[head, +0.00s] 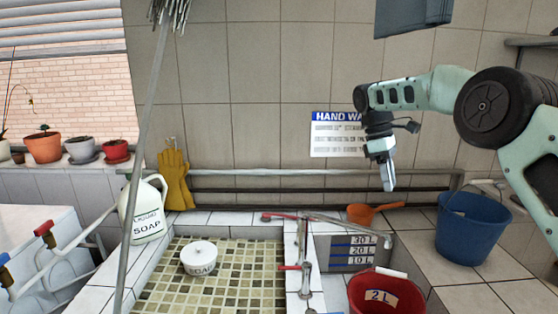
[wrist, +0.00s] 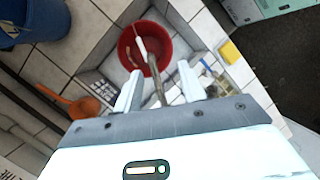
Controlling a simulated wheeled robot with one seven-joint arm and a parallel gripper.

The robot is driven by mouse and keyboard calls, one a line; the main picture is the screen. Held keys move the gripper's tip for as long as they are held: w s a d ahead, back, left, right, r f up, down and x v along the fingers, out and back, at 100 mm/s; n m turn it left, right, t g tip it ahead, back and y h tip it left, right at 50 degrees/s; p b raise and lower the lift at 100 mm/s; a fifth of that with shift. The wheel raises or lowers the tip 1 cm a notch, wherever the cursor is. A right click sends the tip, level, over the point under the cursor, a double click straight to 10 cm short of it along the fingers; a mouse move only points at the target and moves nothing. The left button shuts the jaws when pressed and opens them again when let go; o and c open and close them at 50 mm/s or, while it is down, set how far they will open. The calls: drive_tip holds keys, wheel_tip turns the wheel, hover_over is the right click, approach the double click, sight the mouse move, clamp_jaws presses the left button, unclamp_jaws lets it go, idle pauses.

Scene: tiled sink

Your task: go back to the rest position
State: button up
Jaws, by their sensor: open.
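My gripper (head: 387,178) hangs fingers-down in front of the tiled wall, above the back ledge of the sink, with nothing between its fingers. In the wrist view my gripper (wrist: 160,90) shows two pale fingers spread apart. The red bucket (wrist: 150,45) and part of the tap lie well below them. In the head view the red bucket (head: 384,296) marked 2L stands at the bottom, below my gripper. The orange scoop (head: 372,212) lies on the back ledge, just below the fingertips and apart from them.
A blue bucket (head: 472,228) stands on the right counter. A tap with red handles (head: 304,258) rises between the basins. A white liquid soap jug (head: 146,212) and a round soap pot (head: 198,259) are at left. Yellow gloves (head: 174,180) hang on the wall rail. A grey object hangs at top right.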

drive_tip(key=s+d+f+m+t+y, duration=0.15)
drive_tip(key=s+f+m+t, duration=0.35)
drive_tip(key=s, duration=0.9)
drive_tip(key=s+d+f+m+t+y, duration=0.1)
drive_tip(key=s+d+f+m, duration=0.15)
drive_tip(key=s+m, duration=0.8)
drive_tip(key=s+a+n+g+b, duration=0.2)
drive_tip(key=s+a+n, duration=0.9)
drive_tip(key=s+a, duration=0.6)
drive_tip(key=shift+s+a+f+g+y+b, duration=0.3)
drive_tip(key=shift+s+f+g+y, duration=0.05)
drive_tip(key=shift+s+g, duration=0.05)
